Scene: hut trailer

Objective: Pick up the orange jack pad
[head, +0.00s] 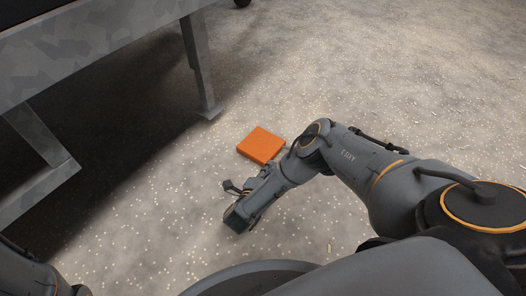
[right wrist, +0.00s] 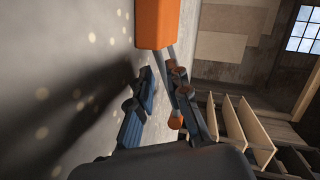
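The orange jack pad (head: 261,145) is a flat square block lying on the speckled floor near the middle of the head view. In the right wrist view its orange side (right wrist: 157,22) shows at the top, cut by the frame edge. A grey bar with an orange end shows by the right finger. My left gripper is out of view.
A grey metal frame (head: 90,45) with a leg (head: 201,80) stands on the left, its leg close to the pad. The floor to the right is clear. The right wrist view shows wooden shelving (right wrist: 250,130) and a window (right wrist: 303,30).

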